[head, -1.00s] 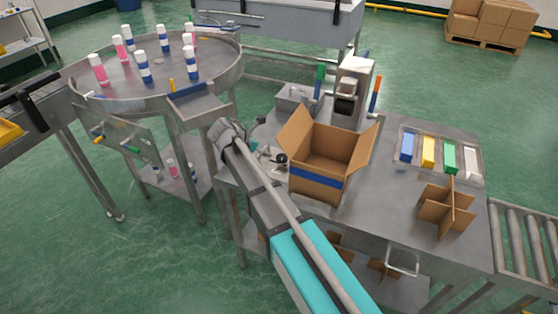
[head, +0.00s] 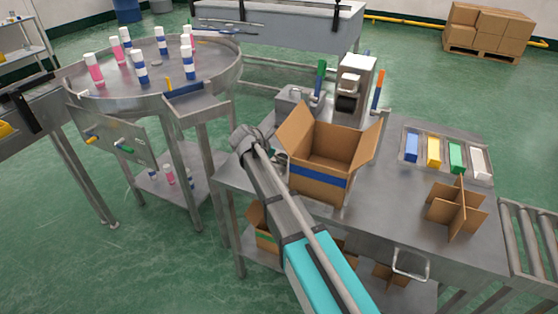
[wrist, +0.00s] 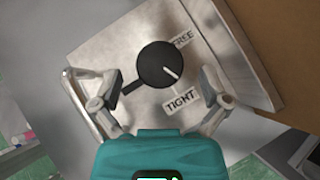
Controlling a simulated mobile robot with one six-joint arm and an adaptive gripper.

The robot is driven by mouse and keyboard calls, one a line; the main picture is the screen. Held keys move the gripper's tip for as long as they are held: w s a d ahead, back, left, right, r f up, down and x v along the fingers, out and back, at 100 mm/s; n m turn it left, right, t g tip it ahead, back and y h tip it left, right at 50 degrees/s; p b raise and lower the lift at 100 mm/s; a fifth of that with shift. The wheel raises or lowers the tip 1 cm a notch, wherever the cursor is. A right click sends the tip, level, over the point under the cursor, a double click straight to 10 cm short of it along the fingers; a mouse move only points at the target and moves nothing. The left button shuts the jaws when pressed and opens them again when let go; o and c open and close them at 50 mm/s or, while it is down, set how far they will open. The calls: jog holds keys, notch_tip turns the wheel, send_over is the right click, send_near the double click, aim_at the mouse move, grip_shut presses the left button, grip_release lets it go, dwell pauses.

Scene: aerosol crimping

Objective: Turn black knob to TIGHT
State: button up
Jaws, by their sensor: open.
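The black knob (wrist: 155,63) is round, on a metal plate (wrist: 115,35) in the wrist view. A short black bar sticks out at its lower left. Its white line points to the lower right, between the FREE label (wrist: 184,38) and the TIGHT label (wrist: 180,102). My gripper (wrist: 157,75) is open, one finger on each side of the knob, with visible gaps between. Whether the fingers are at knob height I cannot tell. In the head view my arm reaches the table left of the cardboard box, and the knob is hidden.
An open cardboard box (head: 318,182) stands close to the right of my wrist; its brown side (wrist: 290,45) shows in the wrist view. A press-like machine (head: 355,88) stands behind it. A tray (head: 484,178) of coloured blocks and a cardboard divider (head: 458,208) are further right.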

jog(key=shift+w+d+f, duration=0.1)
jog(key=shift+d+f, duration=0.05)
jog(key=c, duration=1.2)
jog(key=shift+o, duration=0.3)
jog(key=shift+w+a+m+g+h, duration=0.15)
jog(key=shift+m+g+h, duration=0.3)
jog(key=shift+m, duration=0.3)
jog(key=shift+w+a+m+g+h, duration=0.15)
jog(key=shift+m+g+h, duration=0.1)
jog(key=shift+m+g, duration=0.4)
jog(key=shift+s+d+m+g, duration=0.2)
jog(key=shift+m+g, duration=0.3)
jog(key=shift+m, duration=0.4)
jog(key=o, duration=1.1)
jog(key=shift+o, duration=0.2)
jog(key=shift+w, duration=0.1)
jog(key=shift+n+t, duration=0.3)
jog(key=shift+n, duration=0.1)
